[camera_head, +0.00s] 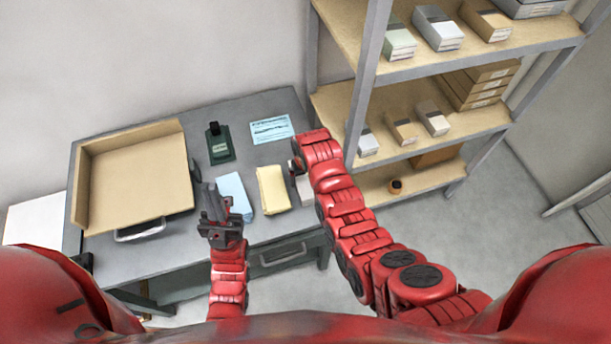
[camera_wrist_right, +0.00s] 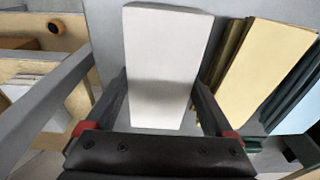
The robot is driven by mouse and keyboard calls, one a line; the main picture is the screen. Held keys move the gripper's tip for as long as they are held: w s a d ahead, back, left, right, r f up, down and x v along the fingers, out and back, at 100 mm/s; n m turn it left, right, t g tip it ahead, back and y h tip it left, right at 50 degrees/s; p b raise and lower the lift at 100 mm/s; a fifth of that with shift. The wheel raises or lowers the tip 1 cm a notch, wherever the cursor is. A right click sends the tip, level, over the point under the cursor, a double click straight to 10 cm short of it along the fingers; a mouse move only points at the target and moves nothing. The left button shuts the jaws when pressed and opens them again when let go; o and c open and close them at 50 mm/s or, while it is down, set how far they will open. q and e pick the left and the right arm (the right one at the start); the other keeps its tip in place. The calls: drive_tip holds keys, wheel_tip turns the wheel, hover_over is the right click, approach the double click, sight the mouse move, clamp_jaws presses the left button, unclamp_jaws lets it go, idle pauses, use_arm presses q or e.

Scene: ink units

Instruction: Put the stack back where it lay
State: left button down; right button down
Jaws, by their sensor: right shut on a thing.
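My right gripper (camera_wrist_right: 160,108) is shut on a white stack (camera_wrist_right: 164,50), with one finger along each long side of it in the right wrist view. In the head view the white stack (camera_head: 304,188) shows only in part beside my right gripper (camera_head: 297,168), at the table's right end. I cannot tell whether it touches the table. A yellow stack (camera_head: 272,190) lies just left of it, and a light blue stack (camera_head: 234,193) lies further left. My left gripper (camera_head: 214,206) is over the left edge of the blue stack; its finger gap is unclear.
The grey table (camera_head: 165,260) bears a tan tray (camera_head: 135,175) at left, a dark green stamp-like device (camera_head: 220,145) and a pale blue printed sheet (camera_head: 271,129) at the back. A shelf rack (camera_head: 415,75) with several boxes stands close on the right, its post near my right arm.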

drive_tip(key=shift+f, duration=0.15)
drive_tip(key=shift+f+b, duration=0.25)
drive_tip(key=shift+b, duration=0.05)
unclamp_jaws()
drive_tip(key=shift+r, duration=0.1)
drive_tip(key=shift+r, duration=0.2)
